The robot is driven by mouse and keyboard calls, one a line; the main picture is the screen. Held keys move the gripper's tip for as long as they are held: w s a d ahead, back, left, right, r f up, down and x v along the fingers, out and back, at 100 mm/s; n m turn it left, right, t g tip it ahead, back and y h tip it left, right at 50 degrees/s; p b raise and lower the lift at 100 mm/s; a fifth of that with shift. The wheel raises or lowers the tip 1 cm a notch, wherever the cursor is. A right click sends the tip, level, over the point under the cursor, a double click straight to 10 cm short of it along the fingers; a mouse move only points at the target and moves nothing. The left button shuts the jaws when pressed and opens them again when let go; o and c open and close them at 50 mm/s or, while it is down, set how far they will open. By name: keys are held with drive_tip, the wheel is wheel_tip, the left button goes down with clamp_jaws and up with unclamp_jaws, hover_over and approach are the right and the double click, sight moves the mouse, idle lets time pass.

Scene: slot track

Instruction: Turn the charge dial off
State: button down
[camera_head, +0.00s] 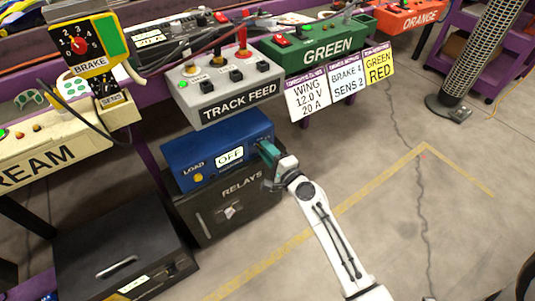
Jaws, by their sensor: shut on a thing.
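A blue box (192,160) stands under the table edge. Its front has the word LOAD, a yellow knob or lamp (198,177) and a white display (229,156) that reads OFF. My gripper (267,158) is at the right end of the box's front, with a teal part at its tip against the box. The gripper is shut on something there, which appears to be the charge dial. The dial itself is hidden behind the gripper, so its pointer and setting cannot be seen.
A dark RELAYS cabinet (225,205) is under the blue box. The grey TRACK FEED box (226,93) and green GREEN box (315,48) overhang above, with hanging labels (338,80). A black case (118,250) lies at lower left.

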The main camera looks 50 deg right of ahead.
drive_tip(key=shift+f+n, duration=0.1)
drive_tip(key=shift+n, duration=0.8)
drive_tip(key=shift+b, duration=0.3)
drive_tip(key=shift+a, duration=0.1)
drive_tip(key=c, duration=0.9)
unclamp_jaws()
drive_tip(key=b+v, duration=0.1)
drive_tip(key=v, duration=0.9)
drive_tip(key=shift+s, duration=0.4)
